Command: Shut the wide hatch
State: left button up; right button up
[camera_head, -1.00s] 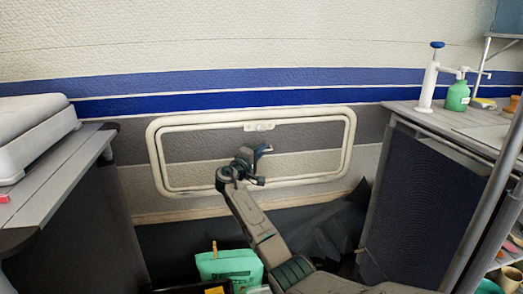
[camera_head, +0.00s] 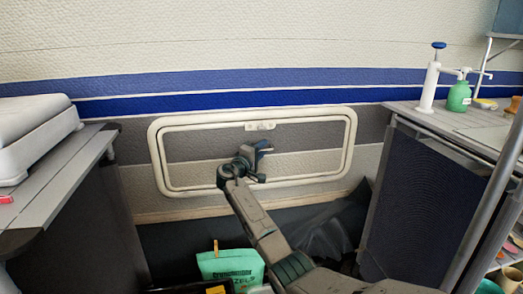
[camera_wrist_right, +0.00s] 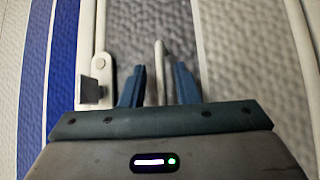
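The wide hatch (camera_head: 300,137) is set in the wall at the middle of the head view, a panel with a white rounded frame and a small latch plate (camera_head: 260,126) at its top middle. It looks nearly flush with the wall; a small gap cannot be made out. My right gripper (camera_head: 263,147) is in front of the panel, just below the latch plate. In the right wrist view its two blue fingers (camera_wrist_right: 158,88) are apart, beside the latch (camera_wrist_right: 103,80). A thin pale bar (camera_wrist_right: 160,65) shows between them; contact cannot be told. My left gripper is out of view.
A left counter (camera_head: 70,160) and a right counter (camera_head: 450,125) flank the hatch. A white pump bottle (camera_head: 430,85) and green bottle (camera_head: 459,97) stand on the right one. A turquoise bag (camera_head: 230,265) lies low between the counters.

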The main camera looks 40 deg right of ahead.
jog(key=shift+f, duration=0.1)
dwell(0.3)
jog(key=p+v, duration=0.2)
jog(key=v, duration=0.9)
